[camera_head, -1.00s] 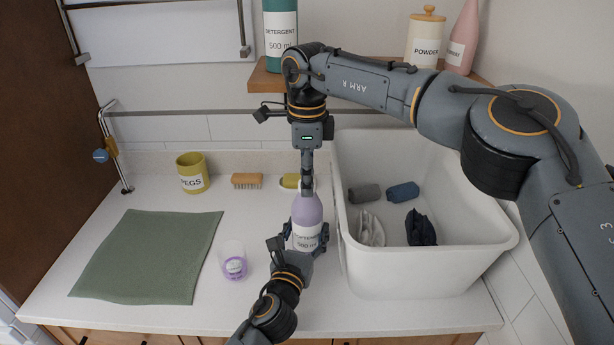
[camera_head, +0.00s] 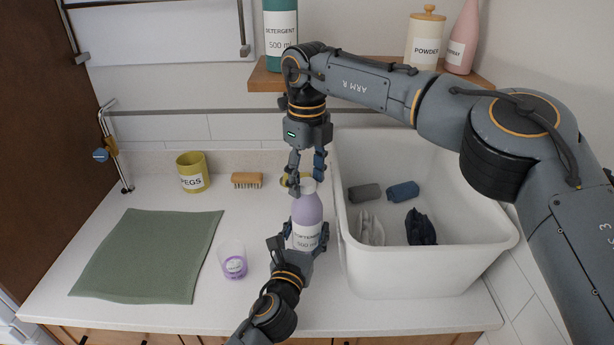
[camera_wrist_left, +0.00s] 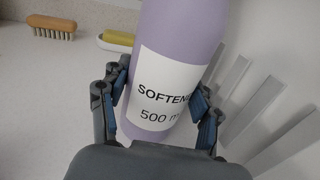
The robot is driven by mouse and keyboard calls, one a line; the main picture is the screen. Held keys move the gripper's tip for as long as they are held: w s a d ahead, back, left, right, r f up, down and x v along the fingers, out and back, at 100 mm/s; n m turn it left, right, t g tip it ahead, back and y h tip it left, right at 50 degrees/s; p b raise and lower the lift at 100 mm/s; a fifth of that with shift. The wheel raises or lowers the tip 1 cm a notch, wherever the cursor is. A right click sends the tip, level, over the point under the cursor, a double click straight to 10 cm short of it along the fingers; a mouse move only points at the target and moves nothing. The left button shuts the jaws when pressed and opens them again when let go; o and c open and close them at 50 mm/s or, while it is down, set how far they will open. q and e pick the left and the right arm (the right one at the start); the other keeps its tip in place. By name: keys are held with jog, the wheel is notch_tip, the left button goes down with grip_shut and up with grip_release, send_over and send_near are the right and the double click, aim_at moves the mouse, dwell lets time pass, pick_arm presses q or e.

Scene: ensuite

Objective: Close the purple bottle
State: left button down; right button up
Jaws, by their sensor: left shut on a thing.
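The purple bottle (camera_head: 307,211) stands upright on the counter, left of the white basin. Its label reads as softener, 500 ml, and a pale cap (camera_head: 309,186) shows at its top. My left gripper (camera_head: 305,243) is shut on the bottle's lower body, one finger on each side; the left wrist view shows the bottle (camera_wrist_left: 167,75) between the fingers. My right gripper (camera_head: 308,184) points down from above, with its fingers spread at either side of the cap. Whether the fingertips touch the cap, and whether the cap is fully seated, I cannot tell.
A clear cup with purple contents (camera_head: 233,262) stands left of the bottle, near a green cloth (camera_head: 150,255). A brush (camera_head: 246,180) and a yellow pegs pot (camera_head: 193,172) are behind. The white basin (camera_head: 420,265) holds several cloths. A wooden shelf (camera_head: 264,78) is above.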

jog(key=shift+r, duration=0.1)
notch_tip(320, 180, up, 12)
dwell(0.6)
pick_arm(q)
jog(key=shift+c, duration=1.2)
grip_release()
jog(key=v, duration=1.2)
